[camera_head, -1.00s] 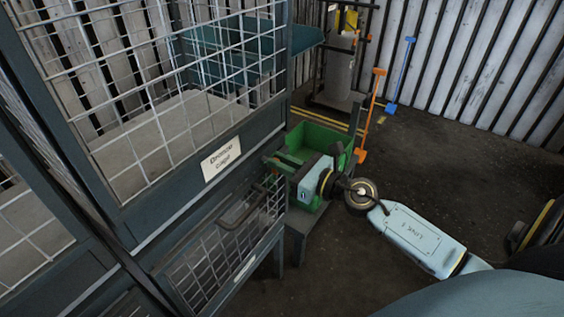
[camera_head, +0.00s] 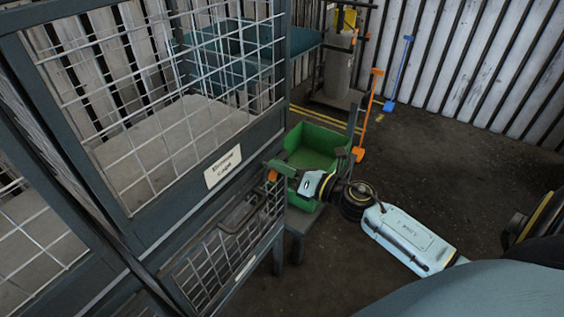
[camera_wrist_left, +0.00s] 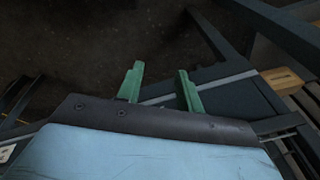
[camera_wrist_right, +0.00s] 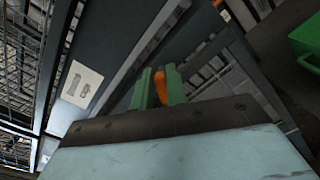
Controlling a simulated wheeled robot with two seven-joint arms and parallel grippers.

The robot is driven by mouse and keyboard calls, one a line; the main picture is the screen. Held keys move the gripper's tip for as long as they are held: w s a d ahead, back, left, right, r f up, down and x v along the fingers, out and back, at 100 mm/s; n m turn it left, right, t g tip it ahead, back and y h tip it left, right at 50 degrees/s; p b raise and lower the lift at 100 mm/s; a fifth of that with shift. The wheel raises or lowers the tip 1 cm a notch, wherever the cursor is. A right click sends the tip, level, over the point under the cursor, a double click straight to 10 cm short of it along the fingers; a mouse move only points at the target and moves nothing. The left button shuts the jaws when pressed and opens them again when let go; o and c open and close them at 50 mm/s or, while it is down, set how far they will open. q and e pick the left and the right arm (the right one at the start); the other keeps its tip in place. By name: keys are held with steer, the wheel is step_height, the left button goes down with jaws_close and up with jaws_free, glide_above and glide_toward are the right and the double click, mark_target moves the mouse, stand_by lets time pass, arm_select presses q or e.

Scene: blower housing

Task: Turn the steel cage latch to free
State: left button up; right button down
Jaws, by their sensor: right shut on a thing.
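My right gripper (camera_wrist_right: 160,90) is shut on an orange latch handle (camera_wrist_right: 161,84), which shows between its green fingers in the right wrist view. In the head view the right gripper (camera_head: 285,170) reaches the right front edge of a grey mesh cage (camera_head: 190,205), and the orange handle (camera_head: 272,176) shows at its tip.
A green bin (camera_head: 312,147) on a stand is just behind my right gripper. A lower mesh door with a bar handle (camera_head: 243,213) is below the label. Orange (camera_head: 367,115) and blue (camera_head: 398,75) long-handled tools lean at the back.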

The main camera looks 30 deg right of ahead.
steer(key=m+p, duration=0.2)
steer(key=m, duration=0.1)
steer(key=m+p, duration=0.2)
steer(key=m, duration=0.2)
steer(key=m+p, duration=0.1)
steer(key=m, duration=0.2)
steer(key=shift+w+d+f+p, duration=0.1)
steer(key=shift+d+f+p, duration=0.15)
steer(key=shift+f+p, duration=0.15)
arm_select(q)
steer(key=s+a+f, duration=0.1)
steer(key=s+f, duration=0.2)
steer(key=s, duration=0.4)
steer(key=s+a+f+g, duration=0.1)
steer(key=s+f, duration=0.2)
steer(key=s, duration=0.5)
steer(key=shift+s+a+f+m, duration=0.15)
steer(key=shift+a+f+m, duration=0.05)
steer(key=shift+f+m, duration=0.2)
arm_select(e)
steer(key=shift+m, duration=0.3)
steer(key=c, duration=1.4)
jaws_free()
arm_select(q)
steer(key=shift+r, duration=0.1)
arm_select(e)
steer(key=shift+f, duration=0.1)
